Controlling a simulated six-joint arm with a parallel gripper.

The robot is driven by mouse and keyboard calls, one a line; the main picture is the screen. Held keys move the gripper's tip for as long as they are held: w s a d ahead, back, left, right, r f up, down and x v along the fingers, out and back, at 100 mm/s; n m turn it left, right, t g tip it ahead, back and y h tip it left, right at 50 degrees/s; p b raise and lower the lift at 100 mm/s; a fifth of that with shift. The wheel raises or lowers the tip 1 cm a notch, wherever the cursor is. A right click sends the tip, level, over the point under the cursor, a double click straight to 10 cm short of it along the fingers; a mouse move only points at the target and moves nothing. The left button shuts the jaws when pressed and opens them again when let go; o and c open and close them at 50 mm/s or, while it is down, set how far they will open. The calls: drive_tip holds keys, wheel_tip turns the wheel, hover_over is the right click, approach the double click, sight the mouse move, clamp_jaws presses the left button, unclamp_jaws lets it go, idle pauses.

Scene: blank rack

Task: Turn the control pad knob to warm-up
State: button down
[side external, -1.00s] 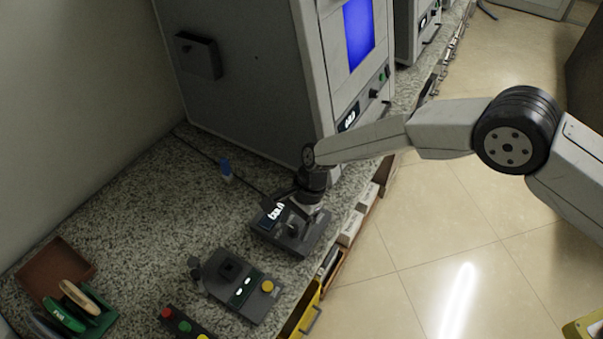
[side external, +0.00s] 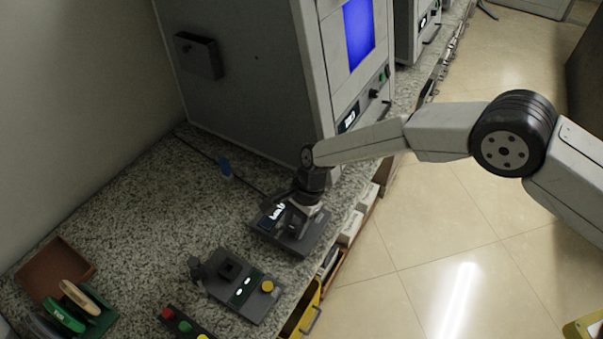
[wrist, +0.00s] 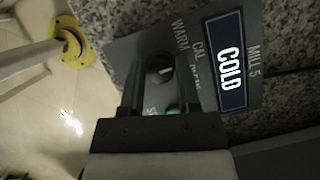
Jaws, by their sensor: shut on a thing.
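The control pad (side external: 313,246) is a flat dark grey box lying on the granite counter in the side view. In the wrist view the pad (wrist: 123,50) has a lit display (wrist: 228,63) reading COLD, with MILL 5 printed beside it. Labels starting CAL and WARM are printed by the knob; other lettering is partly hidden. The dark round knob (wrist: 159,70) with a pale pointer mark sits between my fingers. My gripper (wrist: 162,74) is shut on the knob, pointing down; it also shows over the pad in the side view (side external: 306,218). A green button (wrist: 173,109) is partly covered by my gripper.
A second pad (side external: 222,290) with a yellow button lies nearer the camera. A box with red, green and yellow buttons (side external: 170,325) and a tray of tools (side external: 95,312) are at lower left. A tall grey cabinet (side external: 250,80) stands close behind my gripper.

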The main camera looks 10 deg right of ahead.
drive_tip(key=n+g+h, duration=0.1)
drive_tip(key=n, duration=0.5)
drive_tip(key=shift+a+g+h, duration=0.1)
drive_tip(key=shift+g+h, duration=0.3)
drive_tip(key=n+h, duration=0.2)
drive_tip(key=n, duration=0.3)
drive_tip(key=shift+n, duration=0.4)
drive_tip(key=shift+c, duration=1.6)
unclamp_jaws()
drive_tip(key=shift+w+a+r, duration=0.1)
